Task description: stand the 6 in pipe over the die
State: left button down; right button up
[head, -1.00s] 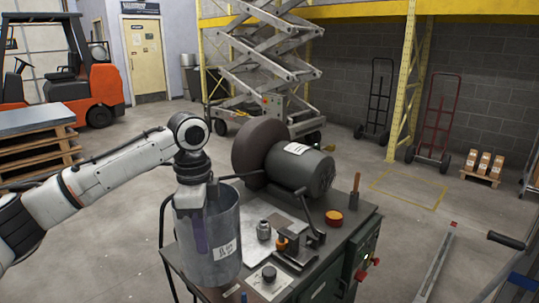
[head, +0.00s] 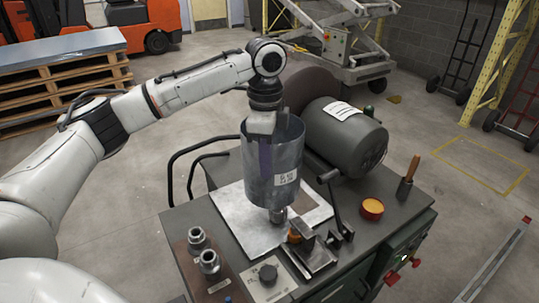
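The pipe (head: 285,165) is a wide grey metal tube with a white label, too small to read surely. It hangs roughly upright from my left gripper (head: 264,150), which is shut on its near upper wall, with a dark finger down the outside. The pipe's lower edge is over the bench plate. A small metal fitting (head: 278,215), which may be the die, shows just below that edge, partly hidden. I cannot tell whether the pipe touches it. Two similar fittings (head: 209,261) stand on a brown plate at the bench's near left. My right gripper is out of view.
The dark bench (head: 180,222) carries a light metal plate (head: 235,222), a large motor (head: 345,137) behind the pipe, a clamp block (head: 318,255), an orange-topped round pot (head: 372,208) and a brush-like tool (head: 408,180). A pallet stack (head: 60,75) stands left.

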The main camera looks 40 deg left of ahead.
aim_at(267, 197)
pick_arm(q)
notch_tip(267, 197, down, 9)
jog(key=shift+w+r, duration=0.15)
jog(key=shift+r, duration=0.05)
dwell(0.6)
dwell(0.4)
jog(key=shift+f, duration=0.35)
jog(key=c, duration=1.9)
grip_release()
jog(key=shift+c, duration=0.2)
jog(key=shift+f, duration=0.1)
notch_tip(267, 197, up, 10)
jog(key=shift+r, duration=0.2)
